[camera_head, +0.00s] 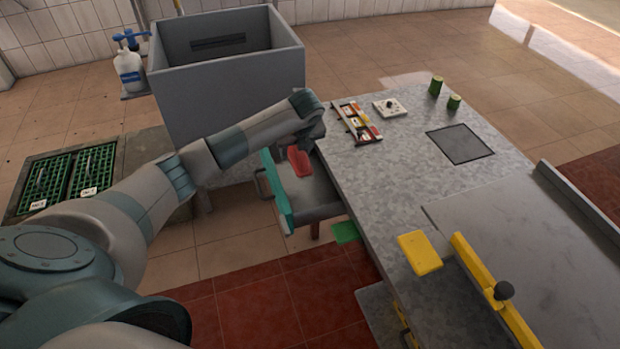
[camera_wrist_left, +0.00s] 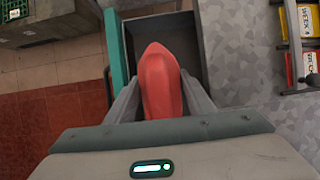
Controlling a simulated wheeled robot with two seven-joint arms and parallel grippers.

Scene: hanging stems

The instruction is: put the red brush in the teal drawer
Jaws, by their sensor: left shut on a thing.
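The red brush (camera_head: 299,161) shows in the head view over the open teal drawer (camera_head: 276,192), just below the end of my left arm. My left gripper (camera_wrist_left: 160,92) is shut on the red brush (camera_wrist_left: 160,75), which fills the space between its fingers in the left wrist view. The drawer (camera_wrist_left: 116,48) is pulled out from the table's left side, with its teal front toward the left and a grey box behind it. The brush is above the drawer's inside; its exact height cannot be told. My right gripper is in neither view.
The grey table (camera_head: 400,170) bears small boxes in a rack (camera_head: 358,121), a white plate with a knob (camera_head: 389,107) and two green cylinders (camera_head: 436,86). A large grey bin (camera_head: 225,85) stands behind my left arm. A yellow block (camera_head: 419,252) lies near the front.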

